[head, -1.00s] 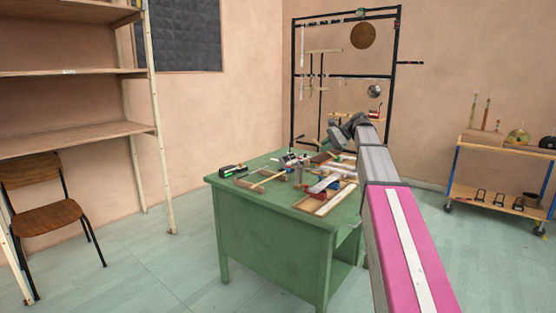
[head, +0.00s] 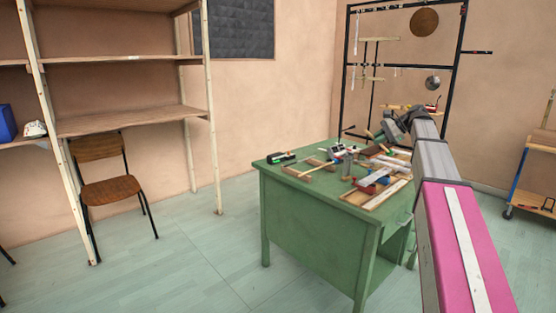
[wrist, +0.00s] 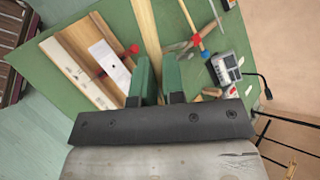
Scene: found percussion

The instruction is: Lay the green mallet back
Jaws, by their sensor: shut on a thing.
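In the wrist view my gripper (wrist: 159,82) is shut on a pale wooden handle (wrist: 148,28), which I take to be the green mallet's. The handle runs up and away between the two fingers, above the green table. The mallet's head cannot be made out. In the head view my gripper (head: 386,130) is over the far right part of the green table (head: 315,215), small and partly hidden by my wrist. A thin stick shows beside it.
A black rack (head: 405,70) with hanging pieces stands behind the table.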

